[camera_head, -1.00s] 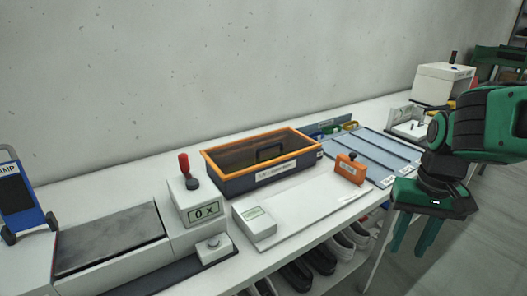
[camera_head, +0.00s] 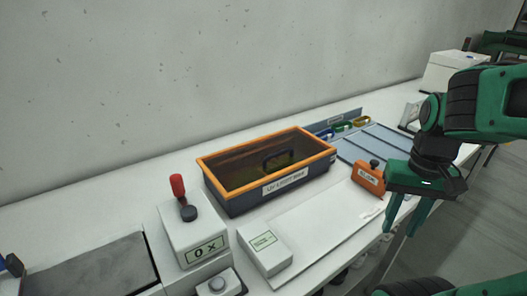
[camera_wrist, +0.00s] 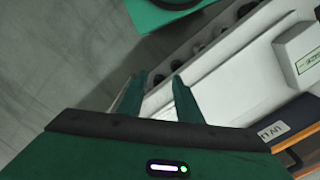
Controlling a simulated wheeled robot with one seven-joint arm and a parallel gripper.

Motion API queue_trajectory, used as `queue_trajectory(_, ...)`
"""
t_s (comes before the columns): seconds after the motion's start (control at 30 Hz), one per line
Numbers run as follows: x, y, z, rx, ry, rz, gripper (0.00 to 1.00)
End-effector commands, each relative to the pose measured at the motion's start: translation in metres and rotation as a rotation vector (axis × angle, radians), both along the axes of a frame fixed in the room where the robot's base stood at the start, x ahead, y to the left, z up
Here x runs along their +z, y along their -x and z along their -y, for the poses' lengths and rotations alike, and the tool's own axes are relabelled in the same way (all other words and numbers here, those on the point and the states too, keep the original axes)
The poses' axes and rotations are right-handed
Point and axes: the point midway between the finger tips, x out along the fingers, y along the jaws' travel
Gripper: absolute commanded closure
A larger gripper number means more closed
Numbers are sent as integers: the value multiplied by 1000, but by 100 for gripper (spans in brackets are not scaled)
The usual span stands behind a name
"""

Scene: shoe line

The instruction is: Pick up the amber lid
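The amber lid (camera_head: 235,169) is a see-through amber panel with an orange frame and a dark handle (camera_head: 278,160). It lies on top of a dark, labelled box (camera_head: 240,203) on the white bench. My gripper (camera_head: 403,229) is to the right of the lid, near the bench's front edge, pointing down. Its two fingers are apart with nothing between them, as the wrist view also shows (camera_wrist: 156,80).
An orange block (camera_head: 368,180) stands between the lid and my gripper. A white device (camera_head: 266,250) sits in front of the box, and a red-lever counter (camera_head: 192,235) to its left. A grey-blue tray (camera_head: 375,143) lies behind. The white plate (camera_head: 330,215) is mostly clear.

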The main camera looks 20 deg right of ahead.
Motion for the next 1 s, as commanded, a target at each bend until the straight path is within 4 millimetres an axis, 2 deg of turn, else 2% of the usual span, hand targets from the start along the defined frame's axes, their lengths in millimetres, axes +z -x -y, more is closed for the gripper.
queue_trajectory(0.3, 0, 0, 0, 1, 0, 0, 68)
queue_trajectory(0.37, 6, 8, 0, 19, 1, 16, 68)
queue_trajectory(0.47, 15, -5, -1, 115, 9, 25, 68)
queue_trajectory(0.57, 29, -35, -5, 317, 22, 39, 68)
queue_trajectory(0.77, 69, -120, -31, 928, 60, 76, 68)
queue_trajectory(1.0, 109, -217, -93, 1696, 110, 122, 68)
